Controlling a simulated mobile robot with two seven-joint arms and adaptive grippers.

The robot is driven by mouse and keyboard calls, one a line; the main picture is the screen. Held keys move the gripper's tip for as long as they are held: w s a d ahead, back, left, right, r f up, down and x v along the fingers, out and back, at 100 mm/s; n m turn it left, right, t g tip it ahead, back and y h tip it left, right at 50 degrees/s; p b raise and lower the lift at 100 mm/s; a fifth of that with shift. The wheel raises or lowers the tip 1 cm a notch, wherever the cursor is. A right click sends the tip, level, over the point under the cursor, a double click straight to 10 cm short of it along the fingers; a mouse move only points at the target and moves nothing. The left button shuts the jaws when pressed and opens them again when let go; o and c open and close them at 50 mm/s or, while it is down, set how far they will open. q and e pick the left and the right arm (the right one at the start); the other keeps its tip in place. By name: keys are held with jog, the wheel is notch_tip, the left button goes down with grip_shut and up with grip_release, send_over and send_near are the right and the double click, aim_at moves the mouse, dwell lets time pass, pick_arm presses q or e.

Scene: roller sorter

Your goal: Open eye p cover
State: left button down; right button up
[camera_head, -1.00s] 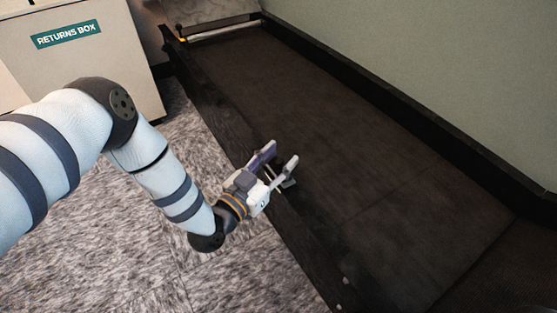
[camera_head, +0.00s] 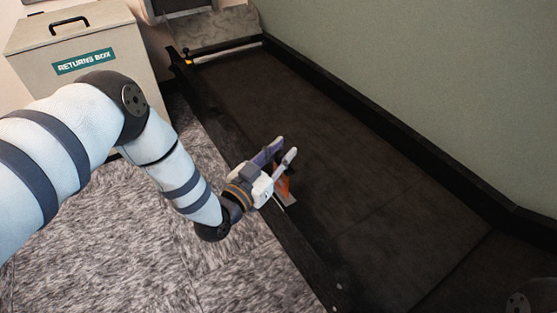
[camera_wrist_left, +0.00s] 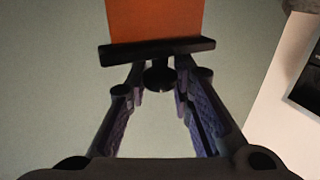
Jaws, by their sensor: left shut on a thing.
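My left gripper (camera_head: 284,149) is above the near rail of the dark roller sorter bed. In the left wrist view its fingers (camera_wrist_left: 160,77) are closed on a small round dark knob. Just past the knob is a dark bar (camera_wrist_left: 155,51) with a flat orange panel (camera_wrist_left: 155,18) behind it; I take this to be the eye p cover. In the head view a small orange piece (camera_head: 284,188) shows just below the gripper, partly hidden by it. The eye itself cannot be made out.
The dark sorter bed (camera_head: 330,150) runs diagonally, with a raised black far edge against a green wall (camera_head: 430,70). A returns box (camera_head: 85,50) stands at the upper left. Grey carpet (camera_head: 150,255) lies open on the near side.

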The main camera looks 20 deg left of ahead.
pick_arm(q)
jog(key=shift+r, duration=0.9)
jog(key=shift+f, duration=0.25)
jog(key=c, duration=1.4)
grip_release()
pick_arm(e)
jog(key=shift+w+r, duration=0.15)
jog(key=shift+r, duration=0.3)
pick_arm(q)
jog(key=v, duration=1.2)
